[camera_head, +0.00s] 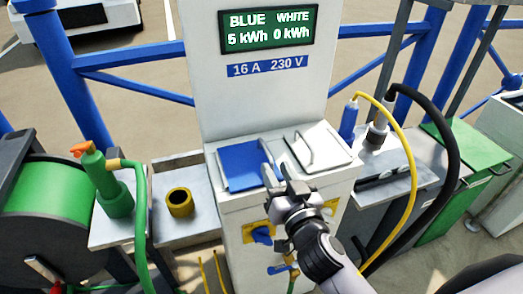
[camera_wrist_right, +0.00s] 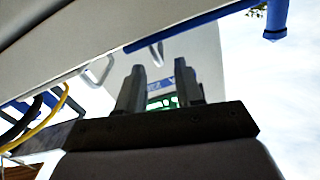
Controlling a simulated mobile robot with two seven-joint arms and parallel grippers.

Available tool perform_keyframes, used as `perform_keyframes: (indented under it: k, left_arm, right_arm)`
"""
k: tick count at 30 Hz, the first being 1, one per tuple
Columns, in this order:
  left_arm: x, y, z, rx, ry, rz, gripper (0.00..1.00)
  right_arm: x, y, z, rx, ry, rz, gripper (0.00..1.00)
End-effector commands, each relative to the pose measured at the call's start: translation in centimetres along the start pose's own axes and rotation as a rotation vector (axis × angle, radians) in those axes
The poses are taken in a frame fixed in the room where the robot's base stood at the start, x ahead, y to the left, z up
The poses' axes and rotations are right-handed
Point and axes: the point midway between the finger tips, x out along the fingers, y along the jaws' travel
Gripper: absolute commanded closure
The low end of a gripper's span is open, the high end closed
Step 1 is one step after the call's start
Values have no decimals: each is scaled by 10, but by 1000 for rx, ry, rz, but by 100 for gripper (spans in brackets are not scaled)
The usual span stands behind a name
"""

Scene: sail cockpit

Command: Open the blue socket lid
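The blue socket lid (camera_head: 240,167) lies flat and looks closed on the left of the pedestal's top. Its pale handle is near my right fingertips in the head view. In the right wrist view a handle (camera_wrist_right: 157,53) shows by a blue edge (camera_wrist_right: 190,30), beyond the gap between the fingertips. My right gripper (camera_head: 281,172) is just above the lid's right front part. In the wrist view its two fingers (camera_wrist_right: 160,68) stand apart with nothing between them. I cannot tell whether a finger touches the handle. My left gripper is not in view.
The closed white lid (camera_head: 330,155) with its handle is right beside the blue one. The display panel (camera_head: 268,27) rises behind. Yellow and black cables (camera_head: 412,150) arch at the right. A green nozzle and hose (camera_head: 117,185) stand at the left.

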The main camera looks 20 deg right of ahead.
Motion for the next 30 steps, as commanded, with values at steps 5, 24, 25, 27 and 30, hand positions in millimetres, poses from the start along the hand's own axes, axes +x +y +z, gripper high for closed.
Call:
perform_keyframes:
  k: [5, 24, 25, 27, 30]
  left_arm:
    - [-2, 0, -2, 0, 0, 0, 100]
    - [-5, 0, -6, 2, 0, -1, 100]
    - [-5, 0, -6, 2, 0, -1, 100]
    - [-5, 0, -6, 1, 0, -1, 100]
    - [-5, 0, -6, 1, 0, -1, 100]
  right_arm:
    - [12, 0, -1, -1, 2, -1, 64]
    - [71, 0, 0, 1, 1, -1, 64]
    - [71, 0, 0, 1, 0, -1, 64]
    - [71, 0, 0, 1, 0, -1, 64]
    - [71, 0, 0, 0, 0, 0, 64]
